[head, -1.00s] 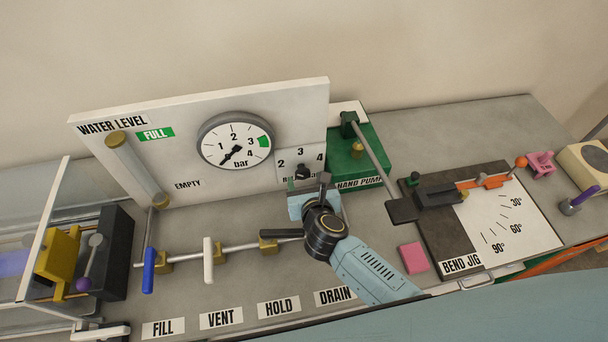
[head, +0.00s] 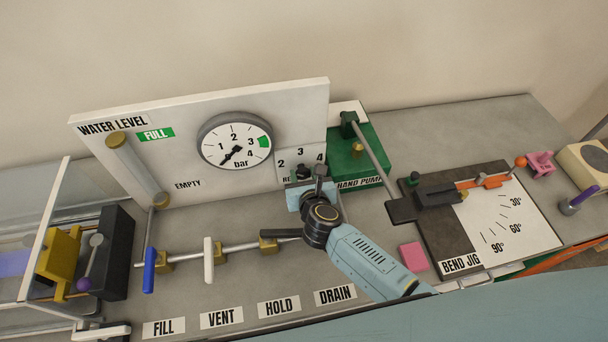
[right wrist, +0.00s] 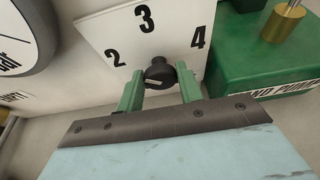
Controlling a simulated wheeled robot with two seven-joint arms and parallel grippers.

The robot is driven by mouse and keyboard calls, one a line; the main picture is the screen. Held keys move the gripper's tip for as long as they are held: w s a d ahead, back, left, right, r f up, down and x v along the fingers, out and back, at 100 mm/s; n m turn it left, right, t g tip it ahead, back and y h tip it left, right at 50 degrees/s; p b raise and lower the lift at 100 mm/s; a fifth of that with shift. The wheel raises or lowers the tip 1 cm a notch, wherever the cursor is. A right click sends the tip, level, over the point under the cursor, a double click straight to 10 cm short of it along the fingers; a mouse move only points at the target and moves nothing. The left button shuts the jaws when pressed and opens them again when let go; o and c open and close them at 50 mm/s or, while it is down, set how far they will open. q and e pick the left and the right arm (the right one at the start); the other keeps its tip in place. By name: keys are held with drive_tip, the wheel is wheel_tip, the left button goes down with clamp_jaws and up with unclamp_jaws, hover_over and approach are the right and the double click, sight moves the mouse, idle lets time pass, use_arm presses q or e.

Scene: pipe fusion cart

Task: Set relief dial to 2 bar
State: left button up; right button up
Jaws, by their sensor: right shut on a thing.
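The relief dial is a small black knob (right wrist: 158,72) on a white plate (right wrist: 100,30) marked 2, 3 and 4. In the right wrist view, the green fingers of my right gripper (right wrist: 160,90) stand on either side of the knob and are shut on it. A pale mark shows on the knob's front, but I cannot tell which number it points to. In the head view, the knob (head: 303,171) is partly hidden behind my right gripper (head: 304,183). My left gripper is not in view.
A round pressure gauge (head: 234,141) is on the white panel left of the dial. The green hand pump (head: 345,165) with its long lever stands close on the right. Valve handles (head: 208,260) lie in front on the left, and a pink block (head: 414,257) sits right of my arm.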

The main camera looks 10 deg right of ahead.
drive_tip(key=shift+n+h, duration=0.4)
drive_tip(key=shift+n, duration=0.1)
drive_tip(key=o, duration=1)
drive_tip(key=shift+c, duration=0.2)
drive_tip(key=v, duration=1.3)
drive_tip(key=shift+s, duration=0.2)
drive_tip(key=shift+a+r, duration=0.1)
